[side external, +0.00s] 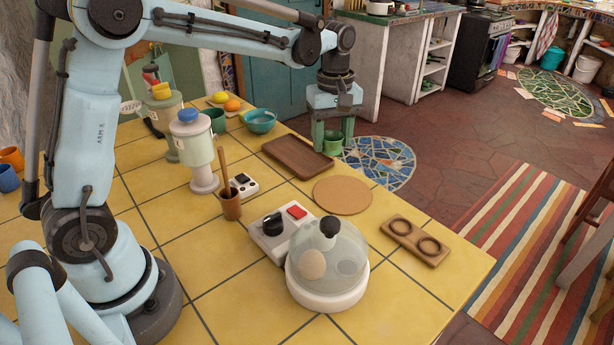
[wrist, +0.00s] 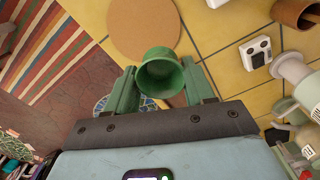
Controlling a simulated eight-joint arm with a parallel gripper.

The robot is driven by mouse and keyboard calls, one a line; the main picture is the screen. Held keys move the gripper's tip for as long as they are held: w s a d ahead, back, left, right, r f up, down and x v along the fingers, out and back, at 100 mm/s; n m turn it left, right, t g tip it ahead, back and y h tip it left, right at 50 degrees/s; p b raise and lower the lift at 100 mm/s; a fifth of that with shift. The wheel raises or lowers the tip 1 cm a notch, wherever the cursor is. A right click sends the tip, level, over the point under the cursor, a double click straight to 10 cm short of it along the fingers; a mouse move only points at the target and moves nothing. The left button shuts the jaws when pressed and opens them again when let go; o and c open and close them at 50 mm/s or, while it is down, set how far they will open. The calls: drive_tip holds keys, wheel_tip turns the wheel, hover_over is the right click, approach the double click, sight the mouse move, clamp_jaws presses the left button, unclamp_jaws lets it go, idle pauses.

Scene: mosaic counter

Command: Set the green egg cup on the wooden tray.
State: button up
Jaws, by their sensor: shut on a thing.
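The green egg cup (side external: 332,146) is held between the two fingers of my gripper (side external: 333,138), by the right end of the wooden tray in the side view. In the wrist view the egg cup (wrist: 160,72) sits between the fingertips of my gripper (wrist: 160,85), its open mouth facing the camera. The wooden tray (side external: 290,155) is a dark brown rectangle lying flat near the counter's far edge, with nothing on it. I cannot tell how high the cup is above the counter.
A round cork mat (side external: 342,195) lies in front of the tray. A glass dome (side external: 330,255) on a white base and a wooden two-ring holder (side external: 415,240) stand nearer. A teal bowl (side external: 259,121) and a second green cup (side external: 216,121) are left of the tray.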

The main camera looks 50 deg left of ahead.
hover_over(309, 163)
wheel_tip(309, 163, down, 7)
drive_tip(key=shift+d+r, duration=0.15)
drive_tip(key=shift+f, duration=2.1)
drive_tip(key=o, duration=0.8)
drive_tip(key=shift+f, duration=0.15)
